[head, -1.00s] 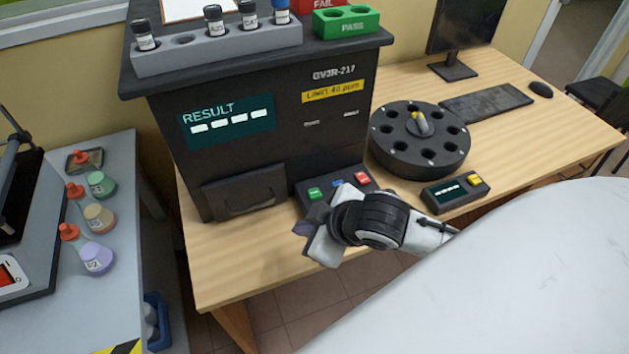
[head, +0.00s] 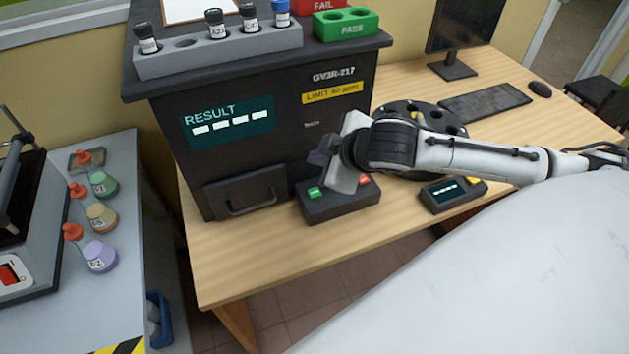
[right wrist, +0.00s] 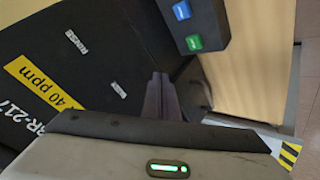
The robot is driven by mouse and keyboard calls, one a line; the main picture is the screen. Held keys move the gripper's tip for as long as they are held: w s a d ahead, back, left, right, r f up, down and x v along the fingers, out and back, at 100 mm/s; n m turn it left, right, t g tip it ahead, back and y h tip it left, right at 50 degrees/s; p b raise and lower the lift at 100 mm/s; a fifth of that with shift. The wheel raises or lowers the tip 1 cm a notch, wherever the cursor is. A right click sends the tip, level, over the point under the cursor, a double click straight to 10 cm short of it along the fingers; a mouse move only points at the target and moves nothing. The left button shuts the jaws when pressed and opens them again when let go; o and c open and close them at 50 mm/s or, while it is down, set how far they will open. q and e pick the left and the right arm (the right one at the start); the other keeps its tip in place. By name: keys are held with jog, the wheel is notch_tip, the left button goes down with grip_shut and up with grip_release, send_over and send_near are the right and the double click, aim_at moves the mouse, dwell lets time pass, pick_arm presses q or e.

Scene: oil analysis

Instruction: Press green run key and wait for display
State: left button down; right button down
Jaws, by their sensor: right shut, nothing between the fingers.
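The dark analyzer (head: 295,160) stands on the wooden table. Its RESULT display (head: 228,123) shows only dashes. The key box in front of it (head: 338,206) carries the green run key (head: 315,193) at its left and a red key (head: 364,181) at its right. My right gripper (head: 318,160) is shut and empty, raised near the analyzer's front above the key box, apart from the green key in the picture. In the right wrist view, the closed fingers (right wrist: 160,97) are beside the box, and the green key (right wrist: 194,42) and a blue key (right wrist: 182,10) show. My left gripper is not in view.
A grey rack (head: 215,52) with vials and a green PASS block (head: 346,22) sit on the analyzer. Flasks (head: 98,257) stand on the left bench. The table's front left is clear.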

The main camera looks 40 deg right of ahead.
jog(key=b, duration=0.4)
send_over(318, 196)
notch_tip(318, 196, down, 7)
jog(key=shift+r, duration=0.1)
jog(key=shift+f+b, duration=0.4)
jog(key=shift+f, duration=0.1)
jog(key=shift+f, duration=0.15)
dwell(1.3)
jog(key=shift+f, duration=0.3)
